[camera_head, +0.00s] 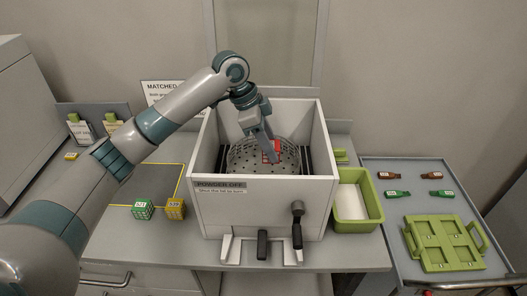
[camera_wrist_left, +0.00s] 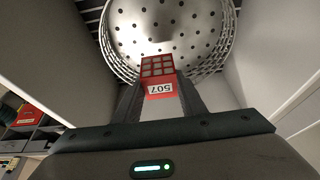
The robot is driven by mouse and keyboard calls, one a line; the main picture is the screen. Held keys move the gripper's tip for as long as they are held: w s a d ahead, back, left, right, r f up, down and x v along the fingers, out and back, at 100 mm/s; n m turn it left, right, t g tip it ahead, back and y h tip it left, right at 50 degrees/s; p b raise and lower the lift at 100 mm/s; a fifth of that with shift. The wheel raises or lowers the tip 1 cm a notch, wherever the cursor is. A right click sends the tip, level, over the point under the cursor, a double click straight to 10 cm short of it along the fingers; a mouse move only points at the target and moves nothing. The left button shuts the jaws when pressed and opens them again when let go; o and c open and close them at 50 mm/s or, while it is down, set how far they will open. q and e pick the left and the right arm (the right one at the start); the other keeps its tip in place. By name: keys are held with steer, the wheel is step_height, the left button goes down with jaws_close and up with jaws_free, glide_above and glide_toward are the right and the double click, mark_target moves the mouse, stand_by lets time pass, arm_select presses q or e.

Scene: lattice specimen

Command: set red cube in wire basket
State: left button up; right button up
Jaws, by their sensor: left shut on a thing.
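The red cube (camera_head: 271,151) is a lattice block with a white label reading 507, clear in the left wrist view (camera_wrist_left: 158,75). My left gripper (camera_head: 268,148) is shut on it, the fingers on either side of it in the left wrist view (camera_wrist_left: 157,88). The wire basket (camera_head: 237,158) is a round metal basket with a perforated floor, inside the open grey box. It also shows in the left wrist view (camera_wrist_left: 225,45). The cube is over the basket; I cannot tell whether it touches the floor. My right gripper is not in view.
The box's walls (camera_head: 328,140) surround the basket closely. A green lattice cube (camera_head: 143,208) and a yellow one (camera_head: 175,208) stand on the bench to the left. A green bin (camera_head: 352,207) and a cart with a green tray (camera_head: 443,243) stand right.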

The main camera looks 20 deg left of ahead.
arm_select(q)
steer(key=shift+w+a+f+p, duration=0.2)
steer(key=shift+w+a+f, duration=0.2)
steer(key=shift+a, duration=0.15)
steer(key=shift+w+a+f+p, duration=0.15)
steer(key=shift+w+a+f, duration=0.2)
steer(key=shift+a, duration=0.2)
steer(key=shift+f, duration=0.1)
steer(key=shift+f+p, duration=0.35)
steer(key=shift+f, duration=0.15)
steer(key=shift+f+p, duration=0.65)
steer(key=shift+f, duration=0.85)
steer(key=shift+f, duration=0.1)
steer(key=o, duration=1.1)
steer(key=shift+c, duration=0.2)
